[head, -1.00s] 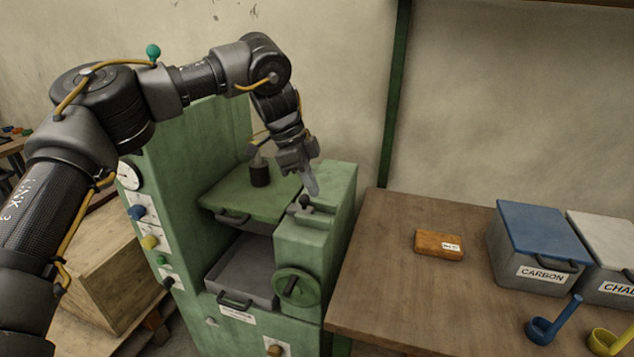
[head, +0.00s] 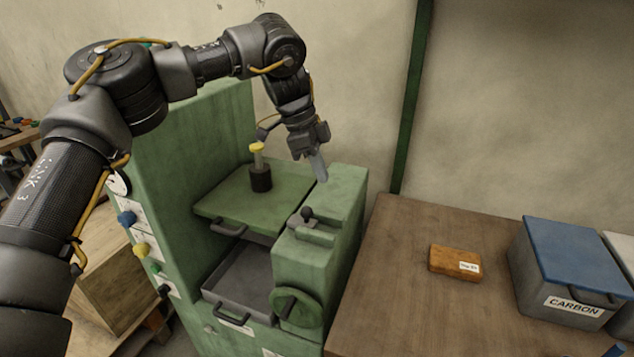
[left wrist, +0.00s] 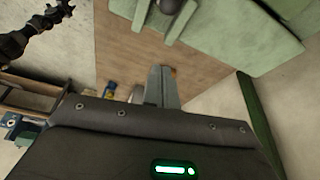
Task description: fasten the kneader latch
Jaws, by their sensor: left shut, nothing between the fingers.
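The kneader (head: 228,130) is a tall green machine left of the wooden table. Its latch (head: 306,214), a small lever with a dark round knob, sits on top of the green block at the machine's right. I cannot tell whether it is fastened. My left gripper (head: 320,170) hangs above and behind the knob, pointing down, shut and empty, apart from the latch. In the left wrist view its fingers (left wrist: 161,88) are together, and the dark latch knob (left wrist: 170,5) shows at the top edge. A dark arm at that view's upper left looks like my right one; its jaws are unclear.
A green lid plate (head: 225,205) bears a dark cylinder with a yellow top (head: 258,165). Below are a grey tray (head: 245,272) and a green handwheel (head: 298,308). The wooden table (head: 395,290) holds an orange-brown block (head: 455,262) and a blue-lidded CARBON bin (head: 565,260).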

